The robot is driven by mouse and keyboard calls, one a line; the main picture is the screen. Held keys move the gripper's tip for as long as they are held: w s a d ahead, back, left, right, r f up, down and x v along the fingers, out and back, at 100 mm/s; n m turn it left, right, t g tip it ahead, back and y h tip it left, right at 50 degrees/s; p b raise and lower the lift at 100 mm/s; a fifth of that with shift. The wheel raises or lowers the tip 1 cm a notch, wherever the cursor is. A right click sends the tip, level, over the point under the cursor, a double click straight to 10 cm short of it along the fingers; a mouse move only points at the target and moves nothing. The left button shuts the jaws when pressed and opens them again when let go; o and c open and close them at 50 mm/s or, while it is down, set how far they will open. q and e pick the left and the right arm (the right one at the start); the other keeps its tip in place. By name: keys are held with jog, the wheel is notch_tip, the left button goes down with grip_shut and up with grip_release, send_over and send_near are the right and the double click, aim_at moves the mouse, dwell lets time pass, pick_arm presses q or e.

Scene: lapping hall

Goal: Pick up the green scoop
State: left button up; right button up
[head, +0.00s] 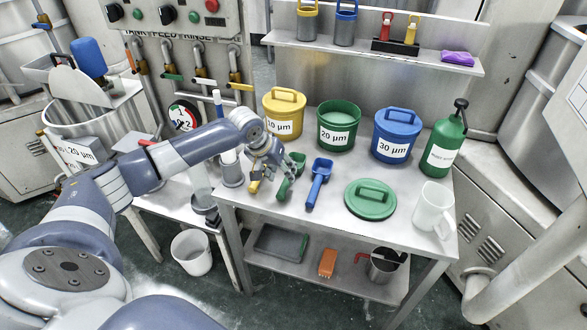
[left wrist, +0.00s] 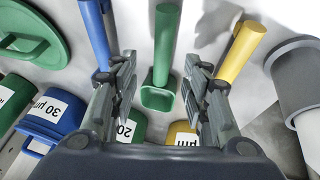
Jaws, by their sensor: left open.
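The green scoop (head: 290,178) lies on the metal table, between the blue scoop (head: 318,183) and the yellow scoop (head: 254,187). My left gripper (head: 274,174) is open above it and partly covers it in the head view. In the left wrist view the green scoop (left wrist: 161,62) lies in line with the gap between the open fingers of my left gripper (left wrist: 161,70), with its bowl nearer the palm and its handle pointing away. Whether the fingers are level with the handle I cannot tell. My right gripper is not in view.
Behind stand the yellow bucket (head: 284,115), the lidless green bucket (head: 338,128) and the blue bucket (head: 396,135). A green lid (head: 370,201), a white jug (head: 433,208) and a green spray bottle (head: 445,145) are to the right. A grey cylinder (head: 231,170) stands close left.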

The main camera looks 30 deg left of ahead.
aim_at(285, 180)
pick_arm(q)
jog(key=shift+p+x, duration=0.55)
jog(key=shift+x, duration=2.15)
jog(key=shift+s+a+f, duration=0.1)
jog(key=shift+a, duration=0.05)
grip_shut()
